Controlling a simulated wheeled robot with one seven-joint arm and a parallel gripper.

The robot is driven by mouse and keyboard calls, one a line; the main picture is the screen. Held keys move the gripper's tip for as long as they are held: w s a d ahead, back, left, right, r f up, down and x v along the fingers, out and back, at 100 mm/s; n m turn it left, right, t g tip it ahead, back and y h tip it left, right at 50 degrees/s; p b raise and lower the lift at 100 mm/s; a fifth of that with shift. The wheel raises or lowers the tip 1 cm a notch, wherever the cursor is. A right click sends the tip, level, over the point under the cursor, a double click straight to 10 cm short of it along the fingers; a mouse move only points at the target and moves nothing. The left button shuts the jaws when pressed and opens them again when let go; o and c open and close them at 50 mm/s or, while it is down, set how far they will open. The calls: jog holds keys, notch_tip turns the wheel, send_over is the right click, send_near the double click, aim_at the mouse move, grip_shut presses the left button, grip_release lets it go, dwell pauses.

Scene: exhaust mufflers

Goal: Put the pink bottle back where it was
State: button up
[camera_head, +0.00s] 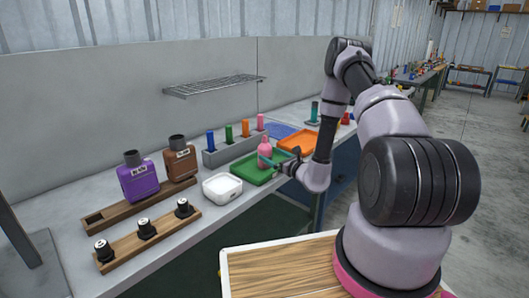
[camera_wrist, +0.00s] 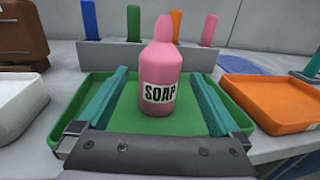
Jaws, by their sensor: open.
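The pink bottle (camera_wrist: 161,70) has a "SOAP" label and stands upright on the green tray (camera_wrist: 75,132) in the wrist view. In the head view the bottle (camera_head: 265,150) shows on the same green tray (camera_head: 249,177) on the bench. My gripper (camera_wrist: 162,92) is open, with one teal finger on each side of the bottle and a visible gap to it. In the head view my gripper (camera_head: 278,165) reaches in from the right, low over the tray. The bottle's base is partly hidden in the head view.
An orange tray (camera_wrist: 280,103) lies to the right and a white container (camera_head: 222,187) to the left. A grey rack (camera_head: 222,154) with several coloured sticks stands behind. Purple (camera_head: 138,181) and brown (camera_head: 180,163) bottles stand further left, behind a wooden holder (camera_head: 150,243).

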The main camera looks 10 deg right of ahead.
jog(key=v, duration=0.4)
jog(key=shift+s, duration=0.1)
jog(key=s+a+r+n+g+y, duration=0.25)
jog(key=a+r+n+y, duration=0.2)
jog(key=r, duration=0.45)
jog(key=s+a+r+n+g+y, duration=0.1)
jog(key=a+r+n+g+y, duration=0.3)
jog(key=r, duration=0.4)
jog(key=s+a+r+n+g+h, duration=0.2)
jog(key=s+a+r+n+g, duration=0.3)
jog(key=s+r+n+g, duration=0.45)
jog(key=s+d+r+n+t+h, duration=0.3)
jog(key=s+d+r+h, duration=0.3)
jog(key=s, duration=0.3)
jog(key=s+d+r+n+t+h, duration=0.4)
jog(key=s+d+r+n+h, duration=0.1)
jog(key=s, duration=0.4)
notch_tip(320, 180, up, 2)
jog(key=d+h, duration=0.1)
jog(key=d, duration=0.1)
jog(key=shift+d+r+h, duration=0.2)
jog(key=shift+d+h, duration=0.1)
jog(key=shift+h, duration=0.05)
